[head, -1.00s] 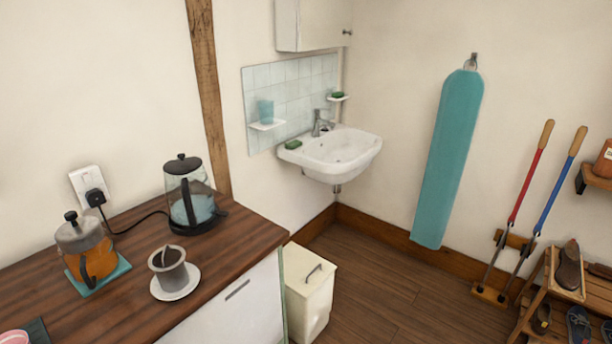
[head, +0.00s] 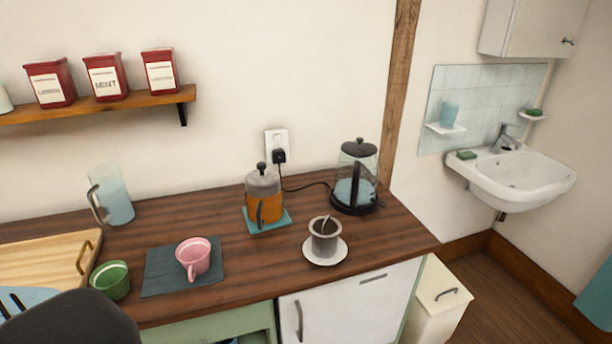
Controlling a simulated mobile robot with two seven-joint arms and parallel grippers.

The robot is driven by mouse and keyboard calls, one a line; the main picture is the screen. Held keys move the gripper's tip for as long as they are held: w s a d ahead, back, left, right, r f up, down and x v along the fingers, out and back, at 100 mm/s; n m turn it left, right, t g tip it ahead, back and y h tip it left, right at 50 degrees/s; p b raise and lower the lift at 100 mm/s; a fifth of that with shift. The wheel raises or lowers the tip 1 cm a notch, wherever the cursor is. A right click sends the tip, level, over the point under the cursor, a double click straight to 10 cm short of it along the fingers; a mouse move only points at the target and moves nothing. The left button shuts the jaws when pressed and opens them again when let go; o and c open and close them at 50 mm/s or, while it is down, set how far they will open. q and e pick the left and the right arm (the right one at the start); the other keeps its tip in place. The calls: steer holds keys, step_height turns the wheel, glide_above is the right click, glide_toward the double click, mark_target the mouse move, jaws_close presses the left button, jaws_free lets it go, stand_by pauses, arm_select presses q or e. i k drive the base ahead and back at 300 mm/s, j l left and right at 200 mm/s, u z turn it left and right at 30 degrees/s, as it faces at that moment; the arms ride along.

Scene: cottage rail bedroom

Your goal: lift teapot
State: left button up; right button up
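The teapot (head: 263,197) looks like a glass pot of amber tea with a grey lid, a black knob and a dark handle. It stands upright on a teal mat (head: 284,220) on the dark wooden counter (head: 215,224), near the wall. Neither gripper shows in the head view. A dark rounded shape at the lower left corner hides the front left of the counter.
Right of the teapot stand a plugged-in kettle (head: 356,176) and a grey cup (head: 323,240) on a saucer (head: 338,257). Left are a pink cup (head: 194,256), green bowl (head: 112,280), pitcher (head: 112,195) and wooden tray (head: 40,262). A shelf (head: 130,99) holds red tins.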

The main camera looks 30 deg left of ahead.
mark_target(265, 199)
steer(key=u, duration=1.25)
